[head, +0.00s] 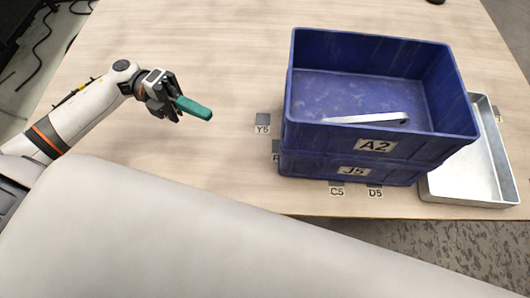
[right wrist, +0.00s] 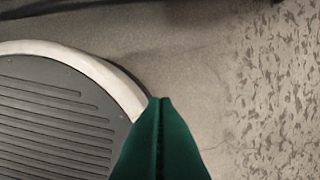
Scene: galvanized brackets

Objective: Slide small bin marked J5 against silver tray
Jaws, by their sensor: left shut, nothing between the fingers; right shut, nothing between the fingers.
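The blue bin marked J5 (head: 312,167) stands on the right part of the table, with the blue bin marked A2 (head: 310,137) stacked on it and hiding most of it. The silver tray (head: 468,198) lies just right of the bins, near the front edge; the upper bin partly covers the view of it, and I cannot tell if J5 touches it. My left gripper (head: 204,111) is shut and empty, left of the bins and apart from them. My right gripper (right wrist: 160,101) shows only in the right wrist view, shut and empty above the floor.
A bent metal bracket (head: 370,118) lies in A2. Tags Y5 (head: 262,129), C5 (head: 337,191) and D5 (head: 375,193) and a half-hidden one mark the table (head: 225,60) around the bins. The table's left and middle are clear. Black cables (head: 40,45) hang beyond its left edge.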

